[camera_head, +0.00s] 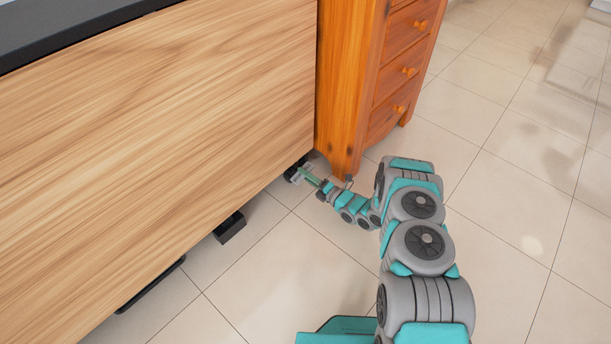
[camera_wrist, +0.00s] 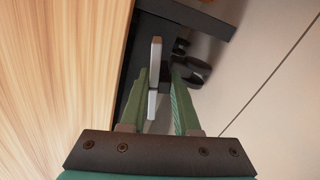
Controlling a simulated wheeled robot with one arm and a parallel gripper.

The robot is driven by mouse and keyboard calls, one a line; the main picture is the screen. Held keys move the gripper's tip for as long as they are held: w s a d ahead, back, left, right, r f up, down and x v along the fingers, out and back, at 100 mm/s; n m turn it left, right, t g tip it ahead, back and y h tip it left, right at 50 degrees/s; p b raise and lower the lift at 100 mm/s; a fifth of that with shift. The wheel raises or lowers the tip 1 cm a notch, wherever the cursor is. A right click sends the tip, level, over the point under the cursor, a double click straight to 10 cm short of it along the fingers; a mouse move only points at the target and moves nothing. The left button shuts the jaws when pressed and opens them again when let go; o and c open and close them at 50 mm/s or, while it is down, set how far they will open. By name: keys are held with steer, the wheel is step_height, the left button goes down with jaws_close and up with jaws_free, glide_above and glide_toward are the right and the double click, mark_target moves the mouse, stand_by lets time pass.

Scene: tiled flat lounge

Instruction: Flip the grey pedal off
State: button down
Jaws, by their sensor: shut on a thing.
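The grey pedal, a thin light-grey upright plate (camera_wrist: 154,78), shows in the wrist view close beside the lower edge of the wooden panel. My gripper (camera_wrist: 160,76) has its two green fingers on either side of the plate and is shut on it. The plate looks nearer the left finger, and its lower end is between the fingers. In the head view my gripper (camera_head: 305,176) reaches low under the far right corner of the wooden panel. The pedal is too small there to make out clearly.
The large wooden panel (camera_head: 170,120) has a dark top edge. Black parts (camera_head: 230,228) stick out beneath it. An orange wooden drawer cabinet (camera_head: 355,80) stands just behind my gripper. Dark fittings (camera_wrist: 190,72) lie right of the pedal. The tiled floor (camera_head: 520,200) at right is clear.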

stand_by(0.3)
steer(key=shift+d+r+m+p, duration=0.1)
steer(key=shift+r+m+p, duration=0.05)
steer(key=shift+m+p, duration=0.65)
steer(key=m, duration=0.3)
steer(key=shift+w+m+p, duration=0.1)
steer(key=shift+m+p, duration=0.2)
steer(key=shift+m, duration=0.1)
steer(key=shift+f, duration=0.2)
steer(key=c, duration=0.6)
jaws_free()
steer(key=shift+c, duration=0.2)
